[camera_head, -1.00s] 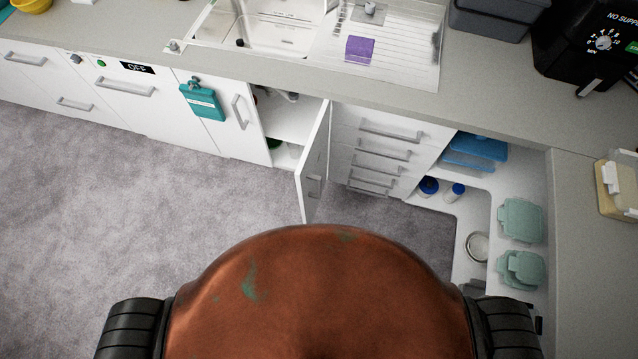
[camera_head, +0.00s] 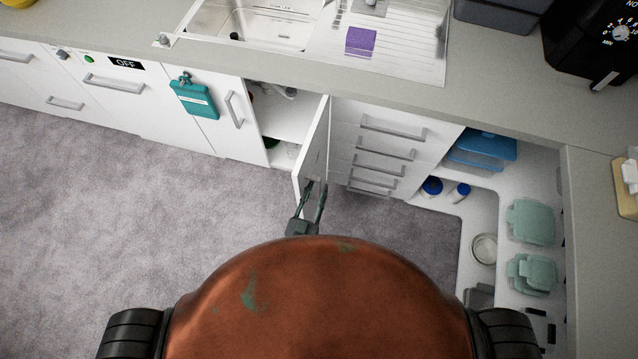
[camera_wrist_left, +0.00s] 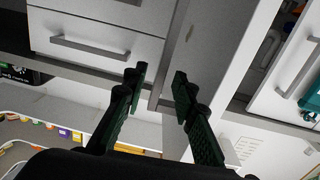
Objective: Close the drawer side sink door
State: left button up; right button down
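The drawer side sink door (camera_head: 315,142) is a white door standing open under the sink, jutting out toward me beside the drawer stack. My left gripper (camera_head: 314,188) is at the lower front part of this door, on its drawer side, near where the handle is. Its two fingers are spread apart. In the left wrist view the gripper (camera_wrist_left: 158,84) is open, with the door (camera_wrist_left: 205,45) behind and between its fingers. The fingers partly hide the handle, and I cannot tell whether they touch it. My right gripper is not in view.
The drawers (camera_head: 350,145) to the right of the door are shut. The open cabinet (camera_head: 285,120) holds items. The other sink door (camera_head: 225,135) is shut, with a teal pouch (camera_head: 193,97) nearby. Open shelves (camera_head: 480,215) are at the right. The carpet (camera_head: 120,220) is clear.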

pick_arm(q)
jog(key=shift+x, duration=1.15)
jog(key=shift+c, duration=0.7)
grip_shut()
